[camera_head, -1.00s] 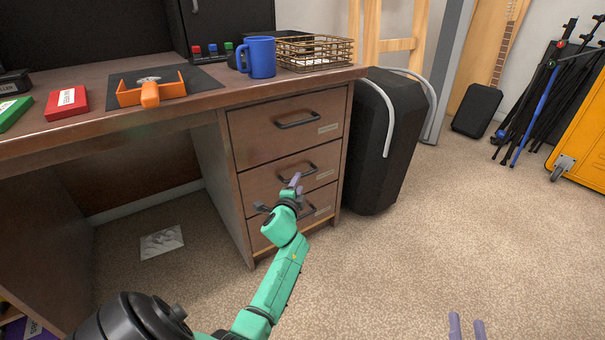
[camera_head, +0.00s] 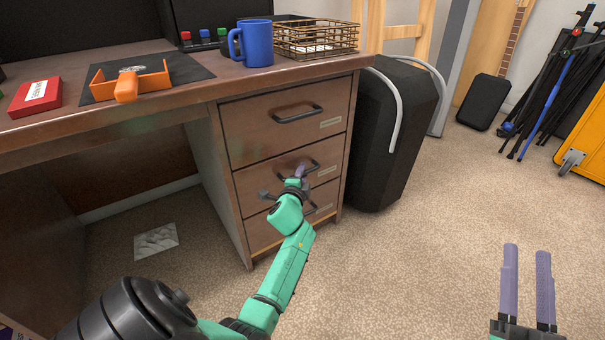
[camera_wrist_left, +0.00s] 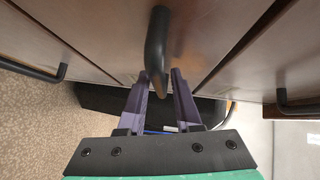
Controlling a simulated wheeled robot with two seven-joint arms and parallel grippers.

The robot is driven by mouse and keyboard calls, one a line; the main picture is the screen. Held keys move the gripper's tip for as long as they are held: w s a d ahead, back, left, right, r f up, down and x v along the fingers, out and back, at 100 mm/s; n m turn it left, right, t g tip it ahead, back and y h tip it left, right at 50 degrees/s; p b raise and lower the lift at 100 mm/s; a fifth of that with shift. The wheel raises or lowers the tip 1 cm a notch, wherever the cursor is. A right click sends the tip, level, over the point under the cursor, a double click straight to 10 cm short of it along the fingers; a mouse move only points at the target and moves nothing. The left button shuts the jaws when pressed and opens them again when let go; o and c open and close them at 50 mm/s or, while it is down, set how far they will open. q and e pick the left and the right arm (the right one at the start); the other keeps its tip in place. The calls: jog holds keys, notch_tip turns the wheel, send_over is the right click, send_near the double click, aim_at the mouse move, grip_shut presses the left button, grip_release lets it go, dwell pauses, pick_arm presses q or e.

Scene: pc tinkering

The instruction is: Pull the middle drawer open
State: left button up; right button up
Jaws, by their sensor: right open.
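The middle drawer (camera_head: 254,186) is in the wooden desk's drawer stack and looks closed, flush with the drawers above and below. Its dark bar handle (camera_wrist_left: 157,45) shows in the left wrist view. My left gripper (camera_head: 300,170) is at this handle; in the wrist view its two purple fingers (camera_wrist_left: 161,78) are apart, with the handle's bar between or just beyond the tips. I cannot tell if they touch it. My right gripper (camera_head: 527,248) is open and empty above the carpet at the lower right.
The top drawer (camera_head: 250,125) and bottom drawer (camera_head: 262,232) have similar handles. A black case (camera_head: 385,150) stands right of the drawers.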

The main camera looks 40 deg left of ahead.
pick_arm(q)
grip_shut()
dwell(1.2)
